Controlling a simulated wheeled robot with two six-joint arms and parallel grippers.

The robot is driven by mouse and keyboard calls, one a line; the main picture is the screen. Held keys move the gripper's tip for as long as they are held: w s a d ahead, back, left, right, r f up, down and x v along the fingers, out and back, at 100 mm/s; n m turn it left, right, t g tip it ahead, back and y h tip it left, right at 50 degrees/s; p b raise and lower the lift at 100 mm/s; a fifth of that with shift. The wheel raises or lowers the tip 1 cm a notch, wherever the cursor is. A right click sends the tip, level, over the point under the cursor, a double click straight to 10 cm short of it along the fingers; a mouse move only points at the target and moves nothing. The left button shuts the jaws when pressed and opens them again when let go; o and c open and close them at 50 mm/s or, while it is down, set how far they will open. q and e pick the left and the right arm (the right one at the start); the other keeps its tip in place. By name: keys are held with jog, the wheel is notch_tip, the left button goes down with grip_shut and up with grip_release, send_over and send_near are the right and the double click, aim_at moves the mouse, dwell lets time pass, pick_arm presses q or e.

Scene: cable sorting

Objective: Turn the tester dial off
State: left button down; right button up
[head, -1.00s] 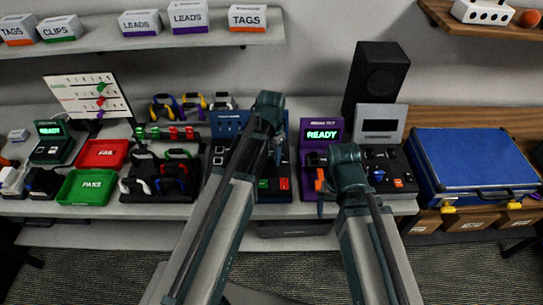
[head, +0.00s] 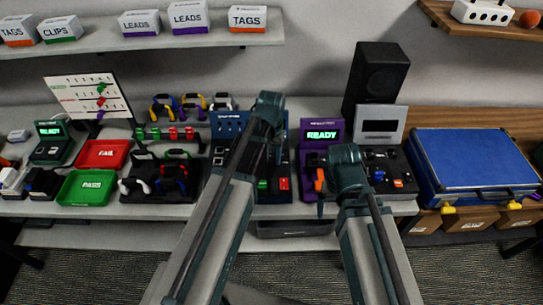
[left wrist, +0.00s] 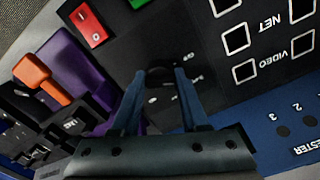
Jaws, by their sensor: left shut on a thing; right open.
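The tester is a dark unit with a blue back panel (head: 228,122) in the middle of the bench, partly hidden by my left arm. In the left wrist view its blue panel (left wrist: 290,135) reads "TESTER", beside square sockets marked NET and VIDEO. The dial, a small round black knob (left wrist: 160,76), sits on the tester's dark face between the fingertips of my left gripper (left wrist: 159,84), which is shut on it. The dial's pointer and setting are too dark to read. My right gripper (head: 320,186) is open, in front of the purple unit; its fingers are partly hidden.
The purple unit (head: 308,157) with a green READY screen stands just right of the tester. Red (head: 103,154) and green (head: 85,187) trays and cable racks lie left. A blue case (head: 475,160) and a black speaker (head: 377,75) are at the right.

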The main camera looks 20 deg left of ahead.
aim_at(271, 157)
pick_arm(q)
jog(key=n, duration=0.4)
jog(key=shift+n, duration=0.4)
dwell(0.4)
jog(key=shift+c, duration=2.1)
grip_release()
jog(key=shift+r, duration=0.1)
notch_tip(271, 157, up, 14)
jog(key=p, duration=1.4)
jog(key=shift+f, duration=0.3)
notch_tip(271, 157, down, 13)
jog(key=b, duration=1.3)
